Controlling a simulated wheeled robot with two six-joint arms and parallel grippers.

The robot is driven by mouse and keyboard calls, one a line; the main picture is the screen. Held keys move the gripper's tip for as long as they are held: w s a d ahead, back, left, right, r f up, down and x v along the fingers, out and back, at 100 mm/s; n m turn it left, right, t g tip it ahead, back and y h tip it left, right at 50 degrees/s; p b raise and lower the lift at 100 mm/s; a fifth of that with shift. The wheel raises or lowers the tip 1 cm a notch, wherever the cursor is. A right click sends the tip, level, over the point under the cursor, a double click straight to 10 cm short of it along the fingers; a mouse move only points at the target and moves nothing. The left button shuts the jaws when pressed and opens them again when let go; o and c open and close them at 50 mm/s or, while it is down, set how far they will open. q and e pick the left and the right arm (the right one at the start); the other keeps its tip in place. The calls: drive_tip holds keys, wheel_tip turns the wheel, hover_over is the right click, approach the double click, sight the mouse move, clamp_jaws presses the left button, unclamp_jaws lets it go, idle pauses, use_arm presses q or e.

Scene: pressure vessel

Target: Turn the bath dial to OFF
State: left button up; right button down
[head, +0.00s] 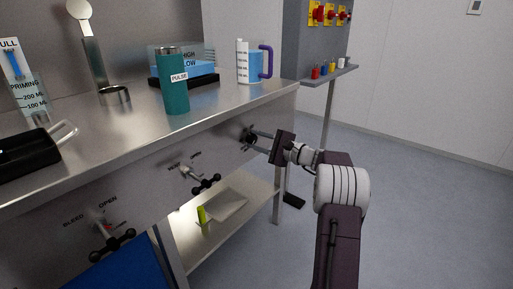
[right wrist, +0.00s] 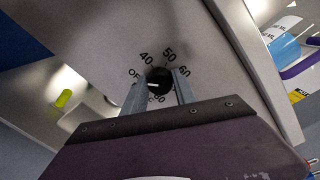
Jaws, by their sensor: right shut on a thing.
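The bath dial (right wrist: 158,82) is a black round knob with a white pointer mark on the front panel of the steel bench. Numbers such as 40, 50 and 60 and a partly covered OFF label ring it. My right gripper (right wrist: 160,90) is shut on the dial, one finger on each side. In the head view the right gripper (head: 250,138) reaches the dial at the right end of the bench front, and its fingers partly hide the dial. The white mark points toward the left in the right wrist view, but its exact reading is hard to tell. My left gripper is not in view.
The steel bench (head: 215,108) carries a teal PULSE cylinder (head: 175,90) and a jug with a purple handle (head: 250,62). Black valve handles (head: 207,185) stick out of the front panel to the left. A lower shelf (head: 250,190) sits beneath. The floor at right is clear.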

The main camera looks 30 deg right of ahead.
drive_tip(key=shift+f+n+b, duration=0.15)
drive_tip(key=shift+n+b, duration=0.3)
drive_tip(key=shift+n, duration=0.05)
drive_tip(key=c, duration=1)
unclamp_jaws()
drive_tip(key=shift+s, duration=0.1)
drive_tip(key=p+v, duration=0.3)
drive_tip(key=v, duration=0.6)
drive_tip(key=shift+p, duration=0.3)
